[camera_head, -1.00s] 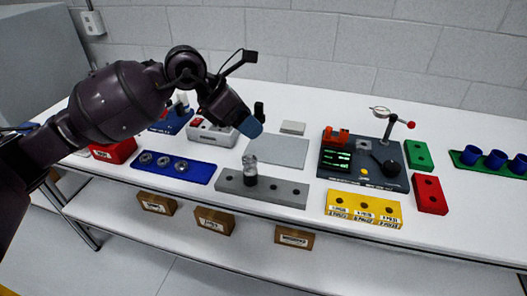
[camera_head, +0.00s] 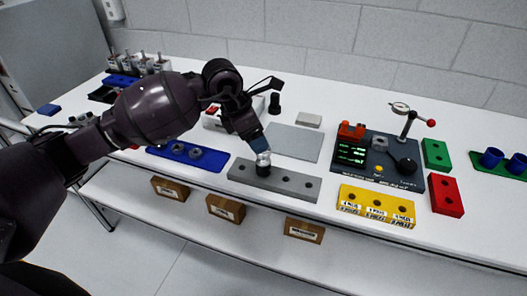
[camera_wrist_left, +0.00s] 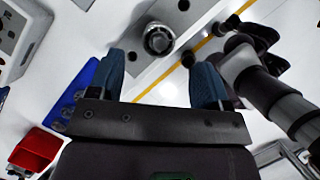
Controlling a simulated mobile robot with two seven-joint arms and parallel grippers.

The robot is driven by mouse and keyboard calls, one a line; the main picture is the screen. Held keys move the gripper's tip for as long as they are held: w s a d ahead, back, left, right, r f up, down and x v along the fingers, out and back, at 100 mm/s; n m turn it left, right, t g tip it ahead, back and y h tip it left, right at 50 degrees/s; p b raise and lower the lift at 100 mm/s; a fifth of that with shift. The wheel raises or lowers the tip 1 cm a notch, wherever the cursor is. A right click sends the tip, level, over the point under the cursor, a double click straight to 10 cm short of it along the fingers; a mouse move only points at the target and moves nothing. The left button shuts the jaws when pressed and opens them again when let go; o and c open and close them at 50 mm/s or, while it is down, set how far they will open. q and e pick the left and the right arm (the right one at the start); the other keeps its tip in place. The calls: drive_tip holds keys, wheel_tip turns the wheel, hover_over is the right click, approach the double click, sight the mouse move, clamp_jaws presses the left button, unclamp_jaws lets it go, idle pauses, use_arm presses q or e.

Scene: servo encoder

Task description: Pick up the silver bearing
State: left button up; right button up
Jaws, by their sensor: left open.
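A dark cylinder with a silver round top (camera_head: 263,158) stands upright in a hole of the grey block (camera_head: 297,183). From above, in the left wrist view, its top is a silver ring with a round centre (camera_wrist_left: 157,38). My left gripper (camera_head: 260,148) is just above it. In the left wrist view the blue fingertips (camera_wrist_left: 163,75) are wide apart with nothing between them, and the silver top lies just beyond them. Grey metal rings (camera_head: 195,153) sit in the blue tray (camera_head: 214,164), partly hidden by my arm. I cannot tell which piece is the bearing.
A flat grey plate (camera_head: 293,143) lies behind the block. A yellow block (camera_head: 376,205), a dark test device (camera_head: 365,160) with a dial gauge, and red (camera_head: 446,194) and green blocks (camera_head: 435,153) stand to the right. Cardboard boxes (camera_head: 226,207) are on the lower shelf.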

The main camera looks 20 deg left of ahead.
use_arm(q)
drive_tip(key=x, duration=0.5)
drive_tip(key=shift+a, duration=0.1)
drive_tip(key=shift+s, duration=0.1)
drive_tip(key=c, duration=1)
